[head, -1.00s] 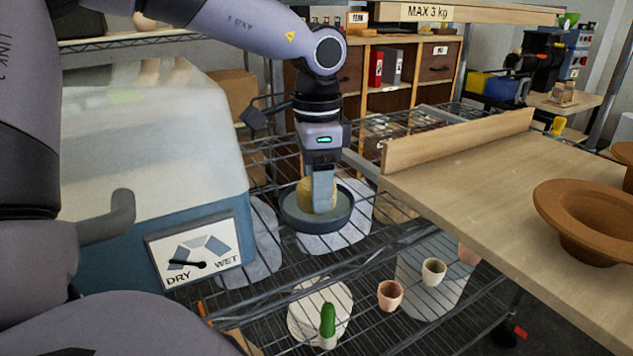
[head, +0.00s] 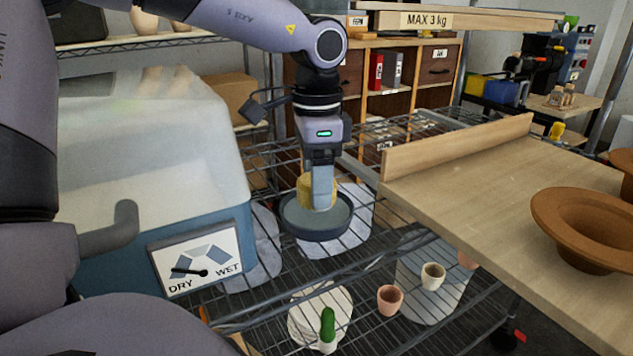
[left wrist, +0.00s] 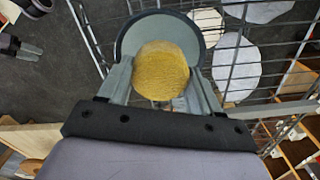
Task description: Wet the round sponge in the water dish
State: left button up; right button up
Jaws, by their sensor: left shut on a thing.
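The round yellow sponge (head: 304,190) is in my left gripper (head: 322,203), which points down and is shut on it. The sponge is upright, over the shallow dark round water dish (head: 312,228); its lower edge seems just above the grey-blue inside of the dish. In the left wrist view the sponge (left wrist: 162,72) sits between both fingers, with the dish (left wrist: 135,32) behind it. The near finger hides part of the sponge in the head view. The water surface is hard to make out.
The dish stands on a wire rack. A blue box with a clear lid (head: 150,130) and a DRY/WET dial (head: 196,262), needle towards DRY, is at left.

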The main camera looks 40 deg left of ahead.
pick_arm(q)
jog(key=shift+r+p, duration=1.35)
jog(key=shift+r, duration=1.15)
jog(key=shift+f, duration=0.1)
jog(key=shift+f+b, duration=0.7)
jog(key=shift+f, duration=0.15)
notch_tip(320, 180, down, 5)
jog(key=b, duration=0.3)
jog(key=shift+f, duration=0.2)
jog(key=shift+r, duration=0.1)
